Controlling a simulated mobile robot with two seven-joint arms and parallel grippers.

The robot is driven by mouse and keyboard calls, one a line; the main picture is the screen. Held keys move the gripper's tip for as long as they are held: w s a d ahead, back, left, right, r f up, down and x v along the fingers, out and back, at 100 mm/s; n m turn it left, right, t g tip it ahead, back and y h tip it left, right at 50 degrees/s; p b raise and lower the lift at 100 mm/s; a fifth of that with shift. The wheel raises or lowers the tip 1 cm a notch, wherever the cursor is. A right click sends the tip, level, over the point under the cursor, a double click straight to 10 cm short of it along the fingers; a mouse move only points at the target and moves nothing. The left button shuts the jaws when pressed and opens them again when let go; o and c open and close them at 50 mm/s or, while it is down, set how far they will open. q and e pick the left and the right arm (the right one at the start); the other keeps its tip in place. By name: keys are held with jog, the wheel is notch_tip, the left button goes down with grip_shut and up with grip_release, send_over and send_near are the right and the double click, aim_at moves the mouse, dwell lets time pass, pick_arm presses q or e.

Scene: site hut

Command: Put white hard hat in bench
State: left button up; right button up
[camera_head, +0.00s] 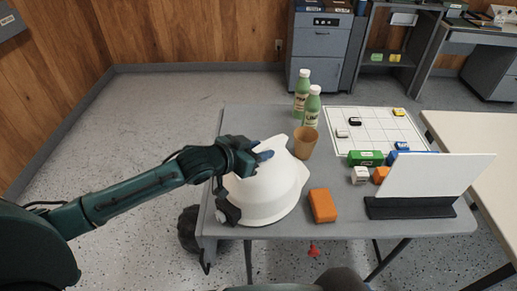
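The white hard hat (265,193) sits on the left part of a grey folding table (328,224), near its front edge. A dark part (228,209) shows at the hat's lower left. My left gripper (264,156) is over the upper left of the hat, with a blue fingertip against or just above the shell. Only one fingertip shows clearly, so I cannot tell whether it grips the hat. A pale bench-like top (482,150) stands at the right; I cannot tell whether this or the grey table is the bench. My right gripper is not in view.
An orange block (322,205) lies right of the hat. A tan cup (305,141) and green bottles (311,107) stand behind it. A white board on a dark stand (438,178), a gridded sheet (369,131) and small blocks fill the table's right. Open floor lies left.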

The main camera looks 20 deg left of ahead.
pick_arm(q)
jog(key=shift+o, duration=0.7)
